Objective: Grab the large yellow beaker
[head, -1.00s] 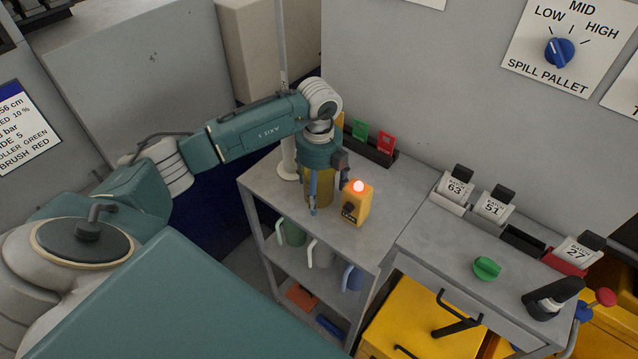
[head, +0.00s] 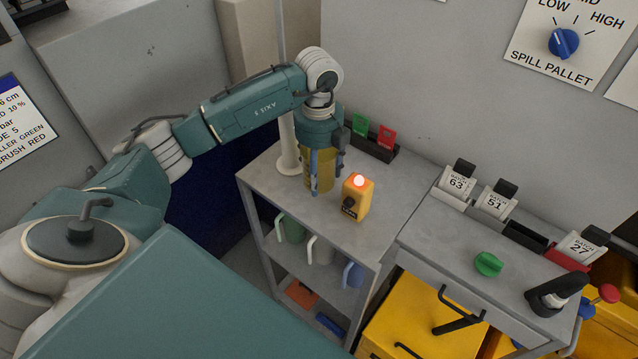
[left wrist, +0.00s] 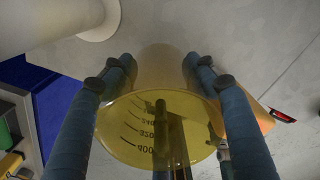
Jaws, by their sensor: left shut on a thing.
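The large yellow beaker (head: 326,177) is a see-through yellow cup in the head view, above the top of the grey cart (head: 270,170). My left gripper (head: 322,182) points down over it, shut on its sides with a blue finger on either side. In the left wrist view the beaker (left wrist: 125,132) sits between both fingers (left wrist: 165,95), its round rim and dark volume marks facing the camera. It seems to hang a little above the cart top; the exact gap is hard to tell. My right gripper is not in view.
A yellow box with a lit red lamp (head: 357,197) stands close right of the beaker. A white post (head: 288,145) stands close left. A dark holder with green and red cards (head: 374,146) is behind.

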